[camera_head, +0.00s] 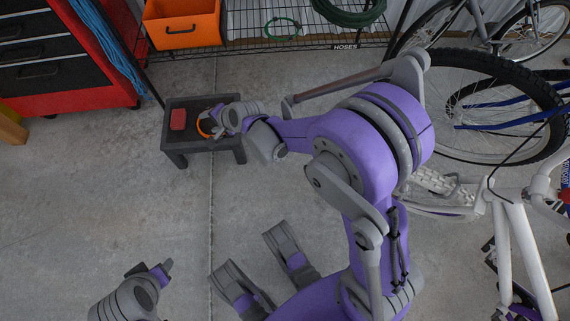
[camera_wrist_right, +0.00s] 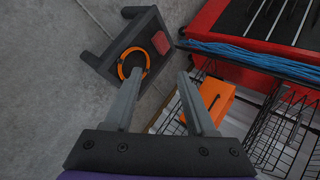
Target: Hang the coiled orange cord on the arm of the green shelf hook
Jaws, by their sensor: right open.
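The coiled orange cord (camera_head: 202,127) lies on a small dark stool (camera_head: 174,145) in the head view. It also shows as a ring in the right wrist view (camera_wrist_right: 120,68). My right gripper (camera_head: 217,119) is over the coil's right side in the head view. In the right wrist view its two fingers (camera_wrist_right: 159,74) are apart with nothing held; the left fingertip overlaps the coil's near edge, and contact cannot be told. My left gripper (camera_head: 162,272) is low at the left, far from the stool; its jaws are unclear. I cannot make out the green shelf hook's arm.
A red block (camera_head: 178,119) lies beside the coil. Behind stands a wire shelf (camera_head: 258,42) with an orange bin (camera_head: 183,24), a thin green loop (camera_head: 282,27) and a green hose (camera_head: 348,14). A red drawer cabinet (camera_head: 75,65) is left, bicycles right. Floor before the stool is clear.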

